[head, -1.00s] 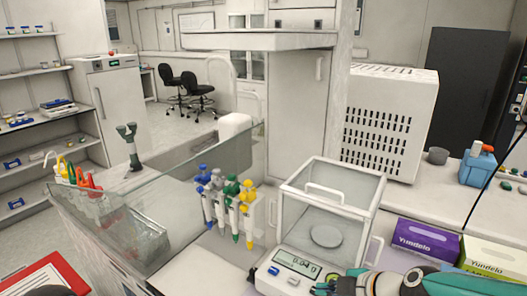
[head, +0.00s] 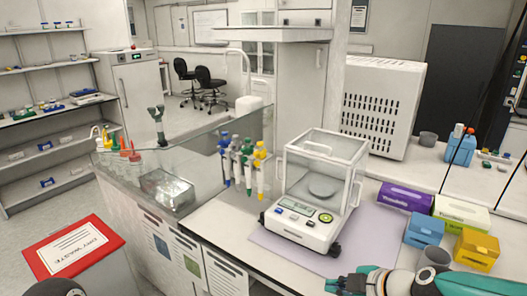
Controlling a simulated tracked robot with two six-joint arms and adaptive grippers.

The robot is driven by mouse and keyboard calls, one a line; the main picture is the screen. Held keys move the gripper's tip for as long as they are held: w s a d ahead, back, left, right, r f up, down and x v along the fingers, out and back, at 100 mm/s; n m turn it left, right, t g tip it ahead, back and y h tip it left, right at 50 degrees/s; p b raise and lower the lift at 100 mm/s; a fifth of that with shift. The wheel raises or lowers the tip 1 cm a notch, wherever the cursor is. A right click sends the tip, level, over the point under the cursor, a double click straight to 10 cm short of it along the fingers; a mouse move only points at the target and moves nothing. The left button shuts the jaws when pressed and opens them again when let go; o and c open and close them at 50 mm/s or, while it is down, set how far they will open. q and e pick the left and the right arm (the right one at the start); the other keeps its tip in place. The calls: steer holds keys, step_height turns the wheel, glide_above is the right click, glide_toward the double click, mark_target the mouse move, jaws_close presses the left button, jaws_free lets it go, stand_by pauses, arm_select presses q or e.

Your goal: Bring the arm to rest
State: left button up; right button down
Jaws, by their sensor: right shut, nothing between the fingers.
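My right gripper (head: 338,284) shows at the bottom edge of the head view, with its arm coming in from the right. It has teal fingers, which are shut and empty. It appears in front of the balance (head: 306,228), apart from it, over the front part of the purple mat (head: 282,246). The lower part of this arm is cut off by the picture edge. My left gripper is not in view.
Several pipettes (head: 243,165) hang left of the balance.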

steer(key=s+f+m+g, duration=0.2)
steer(key=s+f+m, duration=0.4)
steer(key=f, duration=0.5)
steer(key=s+a+f+m+g+h, duration=0.1)
steer(key=s+f+m, duration=0.5)
steer(key=f, duration=0.6)
steer(key=s+a+f+m+g, duration=0.1)
steer(key=s+f+m+g, duration=0.2)
steer(key=s+f+m, duration=0.3)
step_height(320, 180, down, 5)
steer(key=shift+s+a+f+m+g+h, duration=0.15)
steer(key=shift+s+a+m+g+h, duration=0.2)
steer(key=shift+s, duration=0.2)
